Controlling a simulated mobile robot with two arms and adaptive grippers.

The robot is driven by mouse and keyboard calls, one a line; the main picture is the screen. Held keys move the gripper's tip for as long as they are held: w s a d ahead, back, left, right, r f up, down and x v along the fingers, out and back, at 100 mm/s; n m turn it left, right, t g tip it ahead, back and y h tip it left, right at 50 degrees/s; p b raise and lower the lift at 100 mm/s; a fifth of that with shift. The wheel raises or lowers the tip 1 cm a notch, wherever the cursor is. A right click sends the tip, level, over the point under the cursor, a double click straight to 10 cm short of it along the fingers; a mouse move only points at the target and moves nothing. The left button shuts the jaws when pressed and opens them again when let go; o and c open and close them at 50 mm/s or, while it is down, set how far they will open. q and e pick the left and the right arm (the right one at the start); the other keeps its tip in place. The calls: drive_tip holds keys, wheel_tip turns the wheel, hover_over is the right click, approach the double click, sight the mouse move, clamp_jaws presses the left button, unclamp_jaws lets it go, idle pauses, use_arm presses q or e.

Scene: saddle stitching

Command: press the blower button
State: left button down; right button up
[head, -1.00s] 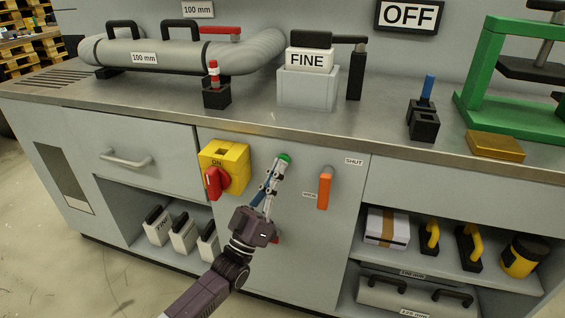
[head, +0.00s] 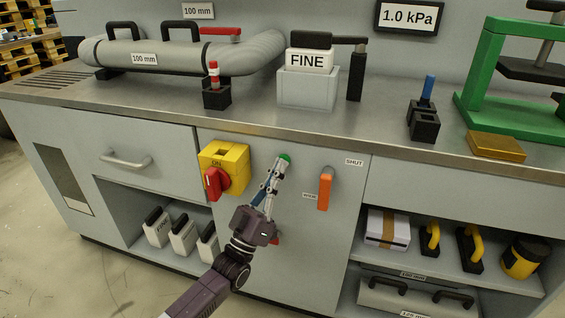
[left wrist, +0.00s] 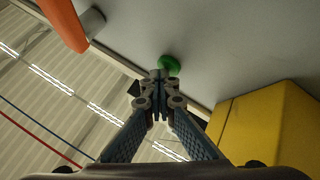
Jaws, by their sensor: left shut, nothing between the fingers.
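The green blower button (head: 286,158) sits on the grey front panel below the counter edge, between the yellow switch box and the orange lever. My left gripper (head: 281,163) is shut and empty, its fingertips at the button, seeming to touch it. In the left wrist view the green button (left wrist: 169,65) shows just beyond the closed fingertips (left wrist: 158,76), which cover part of it. The display (head: 408,17) on the back wall reads 1.0 kPa. My right gripper is in neither view.
The yellow box (head: 224,165) with a red rotary knob is left of the fingers. A red part shows partly behind my gripper. The counter (head: 262,112) overhangs the panel above.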

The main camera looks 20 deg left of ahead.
use_arm(q)
drive_tip(key=shift+s, duration=0.2)
drive_tip(key=shift+s+p, duration=0.6)
drive_tip(key=shift+s, duration=0.1)
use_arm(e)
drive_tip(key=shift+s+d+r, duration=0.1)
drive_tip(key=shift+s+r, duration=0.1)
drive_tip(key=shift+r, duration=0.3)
